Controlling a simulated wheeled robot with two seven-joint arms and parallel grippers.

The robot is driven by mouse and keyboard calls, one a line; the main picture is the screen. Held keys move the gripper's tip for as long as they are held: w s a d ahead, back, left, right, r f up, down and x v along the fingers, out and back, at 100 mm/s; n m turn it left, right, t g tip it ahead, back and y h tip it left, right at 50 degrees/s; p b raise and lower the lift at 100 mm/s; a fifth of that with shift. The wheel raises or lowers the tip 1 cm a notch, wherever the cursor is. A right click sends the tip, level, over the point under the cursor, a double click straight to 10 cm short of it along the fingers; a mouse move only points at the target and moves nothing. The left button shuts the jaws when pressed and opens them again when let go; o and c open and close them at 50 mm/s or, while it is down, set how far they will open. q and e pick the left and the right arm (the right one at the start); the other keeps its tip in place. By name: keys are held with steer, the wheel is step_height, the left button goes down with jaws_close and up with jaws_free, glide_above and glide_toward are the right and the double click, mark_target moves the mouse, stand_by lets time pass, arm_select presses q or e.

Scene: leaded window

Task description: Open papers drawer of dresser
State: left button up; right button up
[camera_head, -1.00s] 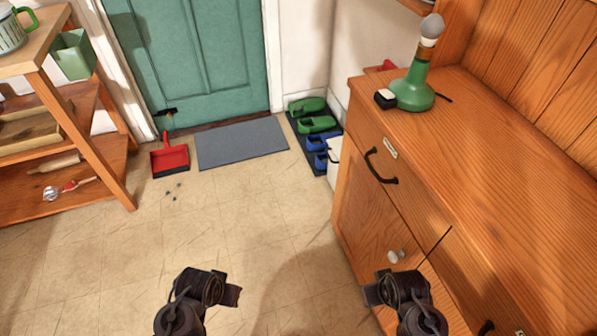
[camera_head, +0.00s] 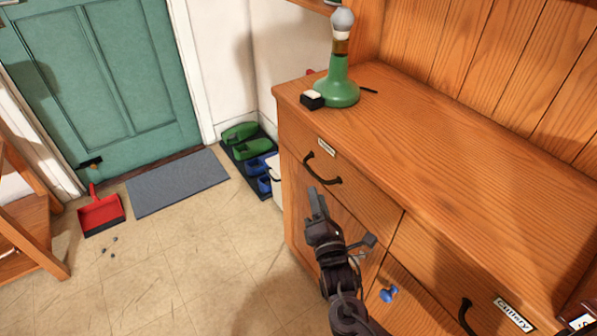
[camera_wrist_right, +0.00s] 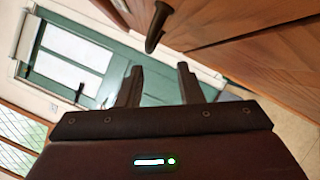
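The dresser (camera_head: 455,150) is orange wood. Its left drawer (camera_head: 365,203) has a small label (camera_head: 326,148), too small to read for sure, and a dark curved handle (camera_head: 322,172). The drawer front looks flush with the dresser. My right gripper (camera_head: 318,203) is just below this handle, apart from it. In the right wrist view my right gripper (camera_wrist_right: 160,84) is open and empty, with a dark handle (camera_wrist_right: 157,27) beyond its fingertips. My left gripper is out of view.
A drawer labelled Cutlery (camera_head: 440,260) with its own handle is to the right. A blue knob (camera_head: 388,294) is on a door below. A green lamp (camera_head: 339,88) and a small black-and-white object (camera_head: 312,100) stand on top. Shoes (camera_head: 250,150) lie left of the dresser; floor there is partly clear.

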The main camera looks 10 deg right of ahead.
mark_target(311, 170)
steer(key=shift+n+t, duration=0.5)
steer(key=shift+n, duration=0.3)
steer(key=x, duration=0.8)
steer(key=shift+s+r, duration=0.1)
steer(key=shift+r, duration=0.2)
jaws_close()
